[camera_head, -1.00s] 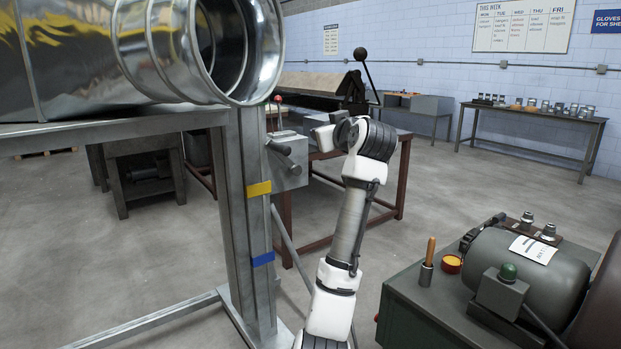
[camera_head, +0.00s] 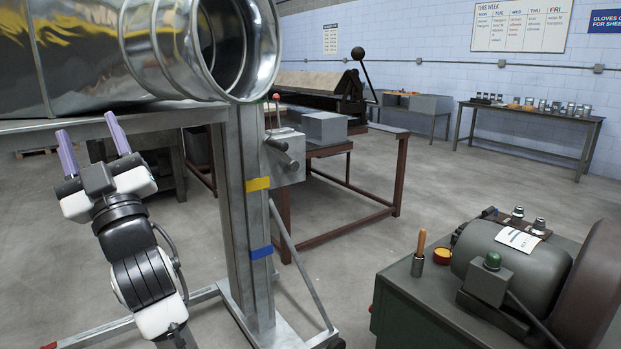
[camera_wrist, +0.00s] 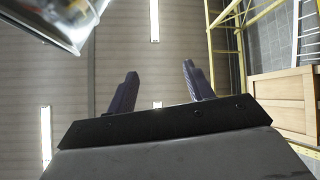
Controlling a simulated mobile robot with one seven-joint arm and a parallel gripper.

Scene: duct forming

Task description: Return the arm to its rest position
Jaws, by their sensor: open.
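My gripper (camera_head: 92,138) is at the left of the head view, below the edge of the duct stand's top. Its two purple fingers point up and stand apart, with nothing between them. My arm is folded upward from the lower left. In the wrist view my gripper (camera_wrist: 156,85) is also open and empty, with the ceiling and its lights behind it.
A shiny metal duct (camera_head: 90,50) lies on a grey stand (camera_head: 245,200) with yellow and blue bands, close to my gripper. A green machine (camera_head: 440,300) stands at the lower right. A brown-framed table (camera_head: 397,175) is behind. Open floor lies between.

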